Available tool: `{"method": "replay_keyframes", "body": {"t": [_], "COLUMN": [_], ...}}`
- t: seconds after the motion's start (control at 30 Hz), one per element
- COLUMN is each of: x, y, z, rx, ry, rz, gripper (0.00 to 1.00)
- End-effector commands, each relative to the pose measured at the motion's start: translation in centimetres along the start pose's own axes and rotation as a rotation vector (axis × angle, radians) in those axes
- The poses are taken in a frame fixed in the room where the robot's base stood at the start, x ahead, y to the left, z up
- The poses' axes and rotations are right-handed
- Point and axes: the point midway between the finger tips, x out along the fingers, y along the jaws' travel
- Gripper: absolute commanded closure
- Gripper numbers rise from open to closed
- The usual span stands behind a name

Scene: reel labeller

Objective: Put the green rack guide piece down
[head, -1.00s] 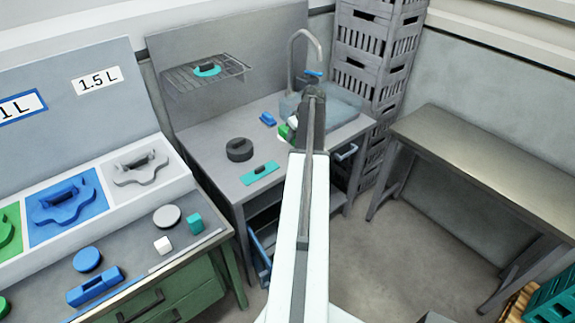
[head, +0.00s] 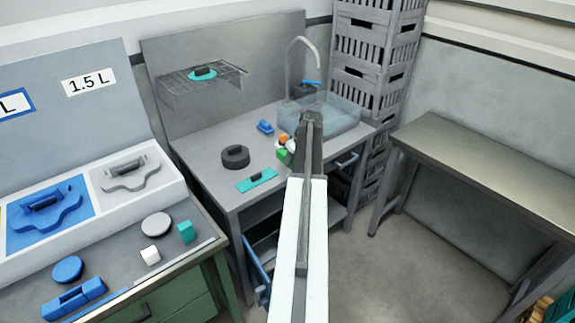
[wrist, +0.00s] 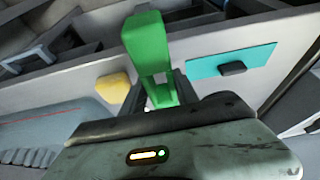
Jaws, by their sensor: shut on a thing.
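My gripper (wrist: 166,92) is shut on the green rack guide piece (wrist: 150,48). In the wrist view the piece is a bright green block with an open slot, standing up from between the jaws. In the head view a small green shape (head: 282,156) shows beside my arm over the grey sink counter (head: 213,183); it appears to be the held piece. My arm hides the jaws there. I cannot tell whether the piece touches the counter.
On the counter are a teal plate with a dark handle (head: 257,180), a black round thing (head: 235,156), a blue piece (head: 265,128) and a small orange thing (head: 283,140). The sink basin (head: 342,115) lies behind. The counter's front left has bare room.

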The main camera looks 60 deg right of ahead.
Motion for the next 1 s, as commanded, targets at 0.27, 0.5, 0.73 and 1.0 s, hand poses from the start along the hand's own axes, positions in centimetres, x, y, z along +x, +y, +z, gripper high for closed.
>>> {"method": "replay_keyframes", "body": {"t": [0.27, 0.5, 0.73, 1.0], "x": [1.1, 4.1, 4.9, 5.3], "y": [0.3, 0.5, 0.4, 0.4], "z": [-2.0, -2.1, -1.8, -1.6], "rx": [0.000, 0.000, 0.000, -0.001], "ry": [0.000, 0.001, 0.001, 0.000], "rz": [0.000, 0.000, 0.000, 0.000], "gripper": [1.00, 1.00, 1.00, 0.61]}}
